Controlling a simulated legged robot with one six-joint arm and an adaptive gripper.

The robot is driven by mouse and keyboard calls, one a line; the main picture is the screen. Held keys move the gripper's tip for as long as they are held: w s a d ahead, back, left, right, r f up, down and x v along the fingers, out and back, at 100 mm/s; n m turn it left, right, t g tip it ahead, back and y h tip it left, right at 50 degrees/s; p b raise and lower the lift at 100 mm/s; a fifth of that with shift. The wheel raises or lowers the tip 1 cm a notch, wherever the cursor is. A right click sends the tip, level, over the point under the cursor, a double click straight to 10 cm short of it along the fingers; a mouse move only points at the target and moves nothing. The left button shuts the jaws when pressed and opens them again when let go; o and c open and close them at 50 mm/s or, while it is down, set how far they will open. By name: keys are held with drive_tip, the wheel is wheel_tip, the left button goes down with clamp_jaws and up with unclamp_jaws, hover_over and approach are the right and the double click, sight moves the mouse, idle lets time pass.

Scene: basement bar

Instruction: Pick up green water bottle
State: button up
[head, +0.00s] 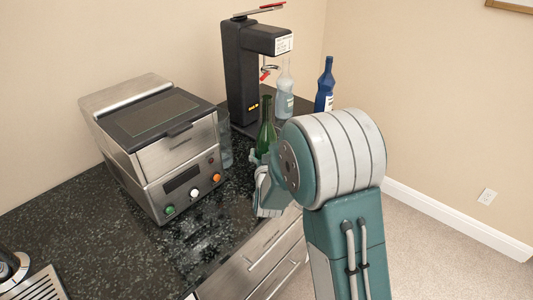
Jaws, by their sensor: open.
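The green bottle (266,128) stands upright on the dark speckled countertop (205,225), in front of the black dispenser. Its neck and upper body show; its lower part is hidden behind my gripper and arm. My gripper (262,165) is open at the near side of the bottle, low by the counter. My arm's large round joint hides much of the gripper, so I cannot tell whether the fingers touch the bottle or are around it.
A steel appliance (160,150) with knobs stands to the left. A clear glass (225,140) stands between it and the bottle. A black dispenser (243,75), a clear bottle (284,95) and a blue bottle (325,86) stand behind.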

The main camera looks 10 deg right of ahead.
drive_tip(key=c, duration=1)
drive_tip(key=shift+a+r, duration=0.1)
drive_tip(key=shift+c, duration=0.2)
drive_tip(key=shift+r, duration=0.15)
